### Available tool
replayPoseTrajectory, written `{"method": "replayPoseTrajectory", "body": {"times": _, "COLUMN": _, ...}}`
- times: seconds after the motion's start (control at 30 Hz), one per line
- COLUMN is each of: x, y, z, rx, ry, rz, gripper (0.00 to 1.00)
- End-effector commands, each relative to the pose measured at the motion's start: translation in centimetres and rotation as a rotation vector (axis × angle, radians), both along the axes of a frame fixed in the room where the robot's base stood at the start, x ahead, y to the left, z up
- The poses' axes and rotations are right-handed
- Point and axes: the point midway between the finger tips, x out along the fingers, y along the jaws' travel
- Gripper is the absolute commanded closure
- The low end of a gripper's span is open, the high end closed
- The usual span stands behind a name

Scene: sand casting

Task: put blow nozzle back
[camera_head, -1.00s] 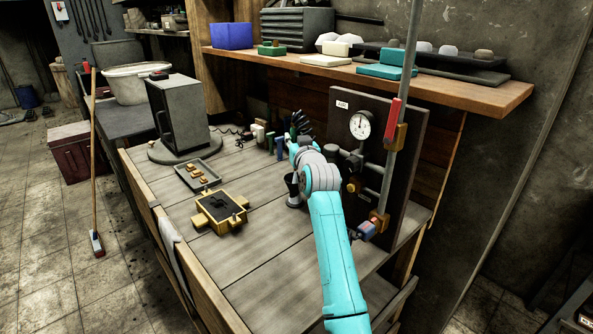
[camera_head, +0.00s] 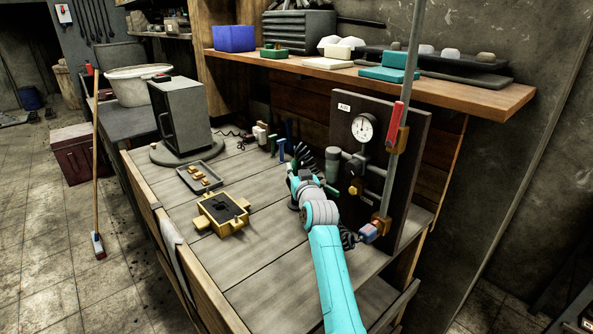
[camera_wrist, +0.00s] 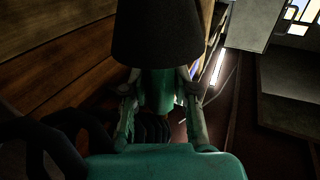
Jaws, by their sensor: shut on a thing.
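My gripper (camera_head: 302,166) is above the bench near the gauge board. In the wrist view my gripper (camera_wrist: 158,108) has its two fingers shut on a green-teal body, which I take to be the blow nozzle (camera_wrist: 160,92). A dark cone (camera_wrist: 156,30) stands right in front of the nozzle and hides part of it; I cannot tell whether they touch. Black coiled hose (camera_wrist: 50,138) loops beside and below the fingers. In the head view the nozzle is mostly hidden by my gripper, and coiled hose (camera_head: 348,238) shows beside my arm.
The gauge board (camera_head: 405,150), with its pressure gauge (camera_head: 363,127) and pipes, stands close on the right. A yellow moulding frame (camera_head: 222,215) and a small tray (camera_head: 187,176) lie left. Small tools (camera_head: 268,140) stand behind. The shelf (camera_head: 450,92) overhangs. The front bench boards are clear.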

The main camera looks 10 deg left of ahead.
Motion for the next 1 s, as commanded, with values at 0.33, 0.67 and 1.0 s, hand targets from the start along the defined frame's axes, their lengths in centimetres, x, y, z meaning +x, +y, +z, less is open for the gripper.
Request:
{"method": "replayPoseTrajectory", "body": {"times": 0.33, "x": 0.0, "y": 0.0, "z": -0.7, "rx": 0.0, "ry": -0.001, "rz": 0.0, "gripper": 1.0}}
{"method": "replayPoseTrajectory", "body": {"times": 0.67, "x": 0.0, "y": 0.0, "z": -1.2, "rx": 0.0, "ry": 0.0, "rz": 0.0, "gripper": 0.55}}
{"method": "replayPoseTrajectory", "body": {"times": 1.0, "x": 0.0, "y": 0.0, "z": -1.1, "rx": 0.0, "ry": 0.0, "rz": 0.0, "gripper": 0.47}}
